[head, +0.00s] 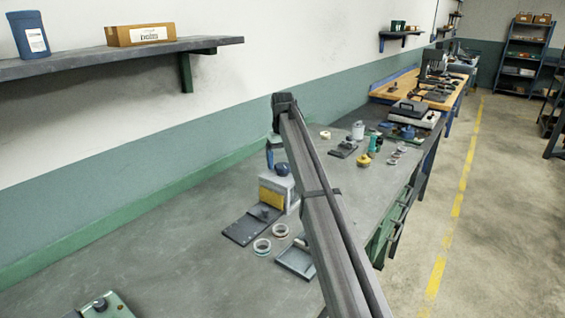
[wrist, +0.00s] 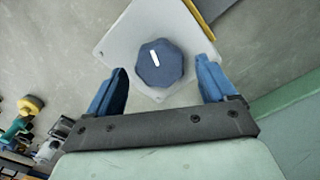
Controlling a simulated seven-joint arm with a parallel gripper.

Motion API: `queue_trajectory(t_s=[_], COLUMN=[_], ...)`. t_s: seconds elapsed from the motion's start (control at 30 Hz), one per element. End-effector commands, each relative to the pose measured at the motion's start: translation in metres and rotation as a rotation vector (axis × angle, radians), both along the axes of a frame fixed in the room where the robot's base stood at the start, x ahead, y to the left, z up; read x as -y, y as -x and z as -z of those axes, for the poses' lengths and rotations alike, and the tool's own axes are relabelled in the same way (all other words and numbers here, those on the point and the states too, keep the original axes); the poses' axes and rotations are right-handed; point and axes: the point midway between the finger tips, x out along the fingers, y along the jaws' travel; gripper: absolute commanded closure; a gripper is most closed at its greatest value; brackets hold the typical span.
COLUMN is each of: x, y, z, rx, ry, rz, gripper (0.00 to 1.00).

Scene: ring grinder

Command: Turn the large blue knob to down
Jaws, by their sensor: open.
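The large blue knob (wrist: 168,70) is faceted and sits on a pale plate (wrist: 122,42) of the grinder. Its white mark lies off centre and points nearly straight up in the wrist view, leaning slightly left. In the head view the knob (head: 282,169) tops the grey and yellow grinder body (head: 272,195). My gripper (wrist: 162,64) is open, its blue fingers on either side of the knob with a visible gap at each side. I cannot tell whether the fingertips are level with the knob. In the head view my arm partly covers the gripper (head: 270,153).
Two rings (head: 262,246) and a dark tray (head: 296,262) lie by the grinder on the grey bench (head: 180,250). A yellow-based part (head: 363,160) and a green bottle (head: 373,143) stand farther back. The bench left of the grinder is mostly clear; a wall runs behind.

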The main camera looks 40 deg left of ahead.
Motion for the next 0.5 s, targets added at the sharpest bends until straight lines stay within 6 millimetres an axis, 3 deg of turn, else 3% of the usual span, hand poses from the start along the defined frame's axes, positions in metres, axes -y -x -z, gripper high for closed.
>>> queue_trajectory(t_s=[0.43, 0.5], x=[-0.0002, -0.0001], y=[-0.0001, -0.0001], z=[0.0078, 0.0078], rx=[0.001, 0.001], ry=[-0.001, -0.001], rz=[0.000, 0.000], gripper=[0.16, 0.22])
